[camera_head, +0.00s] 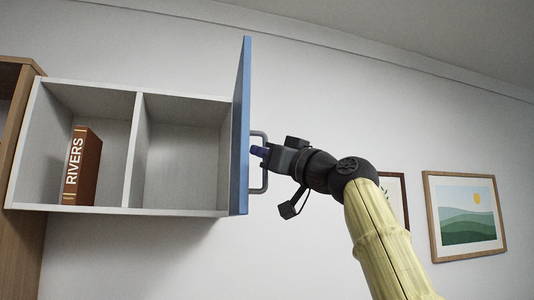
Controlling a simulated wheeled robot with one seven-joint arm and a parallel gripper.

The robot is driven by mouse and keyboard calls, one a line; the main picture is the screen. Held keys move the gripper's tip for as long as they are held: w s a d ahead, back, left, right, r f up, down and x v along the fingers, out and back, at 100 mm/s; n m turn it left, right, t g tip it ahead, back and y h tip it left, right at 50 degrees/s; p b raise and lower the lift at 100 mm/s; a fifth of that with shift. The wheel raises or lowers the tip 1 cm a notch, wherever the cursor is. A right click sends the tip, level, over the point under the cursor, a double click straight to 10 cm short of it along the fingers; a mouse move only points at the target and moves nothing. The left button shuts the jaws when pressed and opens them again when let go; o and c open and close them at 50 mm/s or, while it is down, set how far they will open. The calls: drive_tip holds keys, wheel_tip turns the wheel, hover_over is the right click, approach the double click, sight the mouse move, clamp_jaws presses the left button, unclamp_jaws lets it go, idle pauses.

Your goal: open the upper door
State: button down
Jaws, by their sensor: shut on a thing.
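The upper door (241,130) is a blue panel hinged at the right end of a white wall cabinet (134,210). It stands swung wide open, seen nearly edge-on, and the cabinet front is uncovered. A grey bar handle (265,176) is on the door's right-facing side. My gripper (259,151) reaches in from the right and is shut on the handle at its upper middle part. The fingertips are small, and their exact contact with the bar is partly hidden.
A brown book marked RIVERS (82,168) stands in the cabinet's left compartment; the right compartment looks empty. A wooden cabinet (22,165) is at the far left. Framed pictures, one with a landscape (466,215), hang on the right wall. Bare wall lies below the cabinet.

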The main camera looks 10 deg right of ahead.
drive_tip(key=shift+w+d, duration=0.1)
drive_tip(key=shift+d, duration=0.25)
drive_tip(key=c, duration=1.8)
unclamp_jaws()
drive_tip(key=b+v, duration=1)
drive_tip(key=v, duration=0.7)
drive_tip(key=shift+s+d, duration=0.1)
drive_tip(key=shift+s, duration=0.15)
